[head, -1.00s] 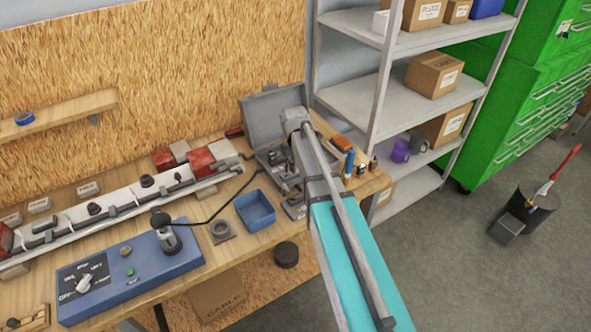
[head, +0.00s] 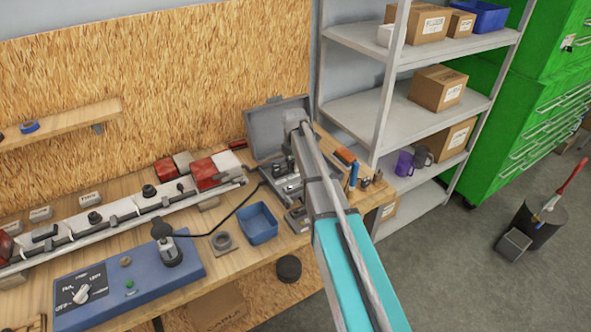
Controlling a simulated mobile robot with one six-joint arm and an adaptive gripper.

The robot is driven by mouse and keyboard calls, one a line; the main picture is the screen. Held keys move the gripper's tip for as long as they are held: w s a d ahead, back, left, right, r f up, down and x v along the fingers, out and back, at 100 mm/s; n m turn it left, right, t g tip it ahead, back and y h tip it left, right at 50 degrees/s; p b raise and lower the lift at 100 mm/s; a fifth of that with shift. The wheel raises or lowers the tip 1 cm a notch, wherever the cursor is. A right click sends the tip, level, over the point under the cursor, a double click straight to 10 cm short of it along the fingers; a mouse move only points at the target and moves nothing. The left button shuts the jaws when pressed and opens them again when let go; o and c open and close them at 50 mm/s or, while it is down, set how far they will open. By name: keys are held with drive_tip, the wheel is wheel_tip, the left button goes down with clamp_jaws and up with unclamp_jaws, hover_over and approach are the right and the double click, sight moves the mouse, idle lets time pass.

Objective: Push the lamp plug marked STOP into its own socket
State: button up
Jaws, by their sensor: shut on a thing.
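My gripper (head: 287,186) is at the far end of my arm, low over the right part of the workbench, in front of the open grey case. My arm covers most of it. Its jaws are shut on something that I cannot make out. A long pale trailer bar (head: 120,213) lies along the bench to the left, with black round fittings (head: 95,217) on it and red lamps (head: 206,171) at its right end. I cannot read a STOP mark on any plug or socket. A black cable (head: 236,211) runs from the blue control box (head: 125,292) toward my gripper.
A metal shelf (head: 362,101) stands right of the bench. A plank shelf (head: 70,122) is on the wall.

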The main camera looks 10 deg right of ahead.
drive_tip(key=w+f+b, duration=0.2)
drive_tip(key=w, duration=1.1)
drive_tip(key=shift+d+f, duration=0.3)
drive_tip(key=shift+d, duration=0.15)
drive_tip(key=shift+f+b, duration=0.15)
drive_tip(key=shift+b, duration=0.2)
drive_tip(key=shift+f+b, duration=1.7)
drive_tip(key=shift+f+b, duration=1.05)
drive_tip(key=shift+b, duration=0.05)
drive_tip(key=shift+f+b, duration=0.45)
drive_tip(key=shift+f+b, duration=0.55)
idle(1.1)
drive_tip(key=o, duration=0.8)
